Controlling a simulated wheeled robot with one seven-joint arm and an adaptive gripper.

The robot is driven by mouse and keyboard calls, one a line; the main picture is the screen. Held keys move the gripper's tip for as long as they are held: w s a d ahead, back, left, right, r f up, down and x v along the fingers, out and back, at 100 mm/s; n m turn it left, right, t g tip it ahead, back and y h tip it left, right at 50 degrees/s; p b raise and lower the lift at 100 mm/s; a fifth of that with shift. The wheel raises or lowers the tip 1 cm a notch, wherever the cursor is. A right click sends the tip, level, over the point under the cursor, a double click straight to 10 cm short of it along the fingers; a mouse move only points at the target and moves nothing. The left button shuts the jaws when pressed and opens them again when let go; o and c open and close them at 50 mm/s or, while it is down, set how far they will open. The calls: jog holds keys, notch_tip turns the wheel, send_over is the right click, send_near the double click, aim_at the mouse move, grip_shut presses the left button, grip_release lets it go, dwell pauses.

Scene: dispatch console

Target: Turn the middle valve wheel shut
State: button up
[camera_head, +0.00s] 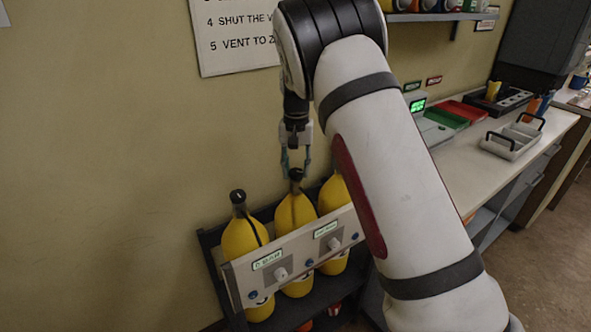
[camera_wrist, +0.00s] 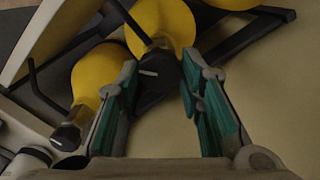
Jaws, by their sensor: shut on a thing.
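Three yellow gas cylinders stand in a dark rack against the wall. The middle cylinder (camera_head: 295,212) has a black valve wheel (camera_head: 296,175) on its top. My gripper (camera_head: 296,168) points down over this wheel. In the wrist view the green-padded fingers (camera_wrist: 159,67) stand on either side of the black wheel (camera_wrist: 157,76), which has a white mark, and are shut on it. The left cylinder (camera_head: 240,238) has its own black valve (camera_head: 238,197), clear of my gripper. The right cylinder (camera_head: 334,195) is partly hidden by my arm, its valve out of sight.
A pale panel (camera_head: 297,255) with labels and knobs crosses the cylinders' front. A counter (camera_head: 480,150) at right holds red and green trays and a grey caddy (camera_head: 512,140). A printed sign (camera_head: 235,40) hangs on the wall. The left wall area is free.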

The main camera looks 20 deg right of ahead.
aim_at(296, 171)
jog(key=m, duration=0.4)
jog(key=shift+m+b, duration=0.3)
jog(key=shift+b, duration=0.05)
jog(key=shift+m, duration=1.6)
jog(key=o, duration=1.2)
jog(key=shift+c, duration=0.2)
notch_tip(296, 171, up, 12)
